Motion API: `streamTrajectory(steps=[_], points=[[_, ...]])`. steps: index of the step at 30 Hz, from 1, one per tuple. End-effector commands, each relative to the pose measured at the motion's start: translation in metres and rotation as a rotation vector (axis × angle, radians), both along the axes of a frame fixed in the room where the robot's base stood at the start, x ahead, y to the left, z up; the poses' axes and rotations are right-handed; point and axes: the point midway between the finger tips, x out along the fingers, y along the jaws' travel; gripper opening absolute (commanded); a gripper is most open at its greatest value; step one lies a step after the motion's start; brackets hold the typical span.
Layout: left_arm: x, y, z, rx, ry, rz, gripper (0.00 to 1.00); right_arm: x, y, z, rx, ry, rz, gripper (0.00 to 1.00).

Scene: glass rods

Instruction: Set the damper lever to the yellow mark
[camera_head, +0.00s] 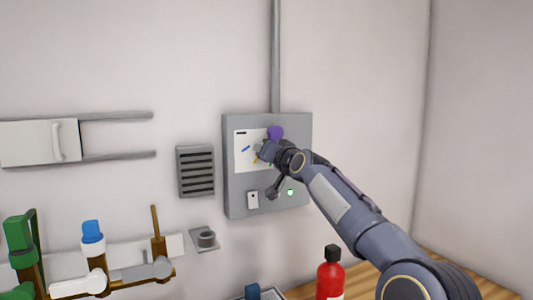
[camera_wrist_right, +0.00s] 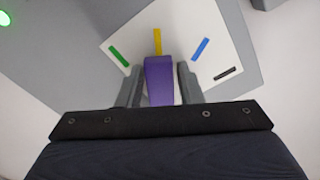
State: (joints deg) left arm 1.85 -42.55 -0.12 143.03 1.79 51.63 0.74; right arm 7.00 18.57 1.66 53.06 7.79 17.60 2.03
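The purple damper lever (camera_wrist_right: 159,82) is on a white dial plate (camera_wrist_right: 222,50) on a grey wall panel (camera_head: 236,195). In the right wrist view its end lines up with the yellow mark (camera_wrist_right: 157,41). The green mark (camera_wrist_right: 119,56) is left of it; the blue mark (camera_wrist_right: 200,49) and black mark (camera_wrist_right: 225,73) are to the right. My right gripper (camera_wrist_right: 160,75) has one finger close along each side of the lever and looks shut on it. In the head view the lever's purple part (camera_head: 275,132) shows above my right gripper (camera_head: 264,151). My left gripper is not in view.
The panel carries a white switch (camera_head: 253,200) and a lit green lamp (camera_head: 291,192). A vent (camera_head: 196,171) is left of it. A red bottle (camera_head: 330,275) stands below near my right arm. A rack with several tools (camera_head: 110,277) is at lower left.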

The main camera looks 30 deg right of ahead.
Motion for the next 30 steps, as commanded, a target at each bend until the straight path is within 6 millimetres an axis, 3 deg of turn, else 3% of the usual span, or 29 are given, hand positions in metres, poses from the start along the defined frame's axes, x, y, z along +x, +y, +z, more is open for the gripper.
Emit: streamTrajectory(steps=[3, 12, 24, 30], points=[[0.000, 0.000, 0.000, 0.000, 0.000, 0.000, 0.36, 0.000, 0.000, 0.000, 0.000, -0.001, 0.000, 0.45], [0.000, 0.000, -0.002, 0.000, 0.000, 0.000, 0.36, -0.004, 0.000, 0.000, 0.000, -0.003, -0.001, 0.45], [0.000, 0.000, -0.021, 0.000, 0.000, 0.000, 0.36, -0.065, 0.003, 0.000, -0.001, -0.003, -0.002, 0.45], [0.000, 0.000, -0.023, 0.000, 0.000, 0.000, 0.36, -0.078, 0.004, 0.000, 0.000, -0.001, 0.000, 0.45]])
